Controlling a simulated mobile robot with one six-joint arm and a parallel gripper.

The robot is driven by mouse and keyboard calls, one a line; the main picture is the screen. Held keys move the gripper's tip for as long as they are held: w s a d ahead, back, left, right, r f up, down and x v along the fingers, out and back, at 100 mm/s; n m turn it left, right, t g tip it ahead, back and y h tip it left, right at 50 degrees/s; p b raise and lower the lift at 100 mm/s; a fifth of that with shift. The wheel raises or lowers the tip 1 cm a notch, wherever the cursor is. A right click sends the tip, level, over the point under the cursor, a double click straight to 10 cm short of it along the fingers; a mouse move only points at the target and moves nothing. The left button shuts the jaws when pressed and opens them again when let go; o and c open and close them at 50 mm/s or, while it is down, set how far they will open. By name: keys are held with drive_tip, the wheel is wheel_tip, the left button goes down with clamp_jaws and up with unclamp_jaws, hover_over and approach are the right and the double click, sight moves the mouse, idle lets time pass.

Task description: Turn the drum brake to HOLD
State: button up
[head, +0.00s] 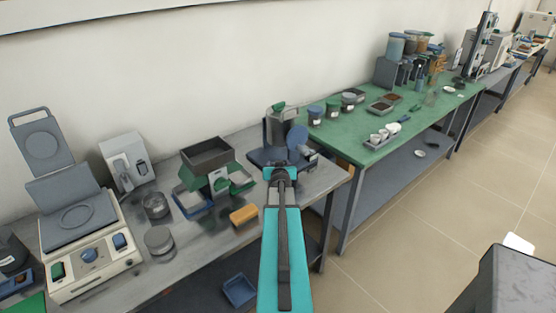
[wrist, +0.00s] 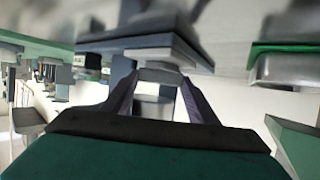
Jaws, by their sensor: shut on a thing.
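A dark blue-grey drum machine (head: 258,156) stands at the right end of the grey bench, with a grey hopper with a green top (head: 282,112) and a blue disc (head: 298,138). My gripper (head: 280,172) is at its front, and my arm hides part of the base. In the wrist view the gripper (wrist: 157,98) has its fingers on either side of a small pale grey round part, which I take for the drum brake (wrist: 154,104), just beside the machine's dark base (wrist: 150,58). The gripper is shut on it. No HOLD mark or brake position is readable.
A white instrument with an open lid (head: 90,255) is at far left. A green bench (head: 400,150) with jars stands to the right.

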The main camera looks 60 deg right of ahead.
drive_tip(key=p, duration=0.2)
drive_tip(key=shift+s+p, duration=0.1)
drive_tip(key=shift+p, duration=0.25)
idle(0.4)
drive_tip(key=o, duration=0.8)
drive_tip(key=shift+a+r, duration=0.1)
drive_tip(key=shift+r, duration=0.05)
drive_tip(key=shift+c, duration=0.2)
drive_tip(key=shift+s+a+r+p, duration=0.1)
drive_tip(key=shift+s+p, duration=0.05)
drive_tip(key=shift+p, duration=0.25)
